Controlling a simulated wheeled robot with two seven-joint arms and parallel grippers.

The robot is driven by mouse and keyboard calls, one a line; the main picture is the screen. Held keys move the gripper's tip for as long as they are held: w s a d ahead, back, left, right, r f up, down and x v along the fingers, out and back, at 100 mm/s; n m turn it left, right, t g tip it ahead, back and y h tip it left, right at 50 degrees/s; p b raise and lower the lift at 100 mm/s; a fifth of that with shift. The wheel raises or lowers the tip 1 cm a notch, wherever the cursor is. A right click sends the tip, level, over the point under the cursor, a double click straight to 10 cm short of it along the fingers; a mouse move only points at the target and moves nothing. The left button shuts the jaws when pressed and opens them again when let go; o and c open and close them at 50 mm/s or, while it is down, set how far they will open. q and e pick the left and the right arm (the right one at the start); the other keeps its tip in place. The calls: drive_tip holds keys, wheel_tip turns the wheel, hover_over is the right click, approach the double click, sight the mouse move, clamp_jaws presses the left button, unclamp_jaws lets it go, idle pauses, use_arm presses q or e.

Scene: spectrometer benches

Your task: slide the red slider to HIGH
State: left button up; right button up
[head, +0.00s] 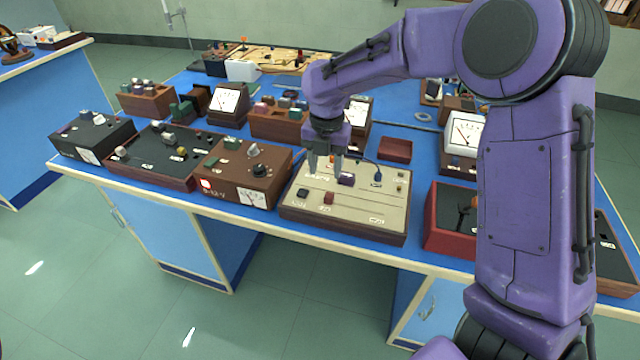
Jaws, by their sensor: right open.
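The beige control panel (375,215) sits near the front edge of the blue bench. A small red slider (328,198) is on its front part, at the left half. A dark slider (303,192) is to its left and a purple block (347,179) is behind it to the right. The panel's printed labels are too small to read, so I cannot tell which end is HIGH. My right gripper (325,172) is open, pointing down over the back left of the panel, behind the red slider and apart from it. My left gripper is not in view.
A brown box with a dial (242,172) stands close at the panel's left. A red-walled box (440,232) stands to the right. Meters, including a white-faced one (228,102), and a small red tray (395,149) are behind. My right arm hides part of the bench's right side.

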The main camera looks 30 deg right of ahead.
sight(329, 194)
drive_tip(key=s+f, duration=0.2)
drive_tip(key=f, duration=0.1)
drive_tip(key=shift+d+f, duration=0.15)
drive_tip(key=f, duration=0.2)
drive_tip(key=w+f, duration=0.1)
drive_tip(key=f, duration=0.2)
drive_tip(key=shift+w+d, duration=0.1)
drive_tip(key=shift+s+r, duration=0.15)
drive_tip(key=shift+s, duration=0.15)
drive_tip(key=shift+w, duration=0.1)
clamp_jaws()
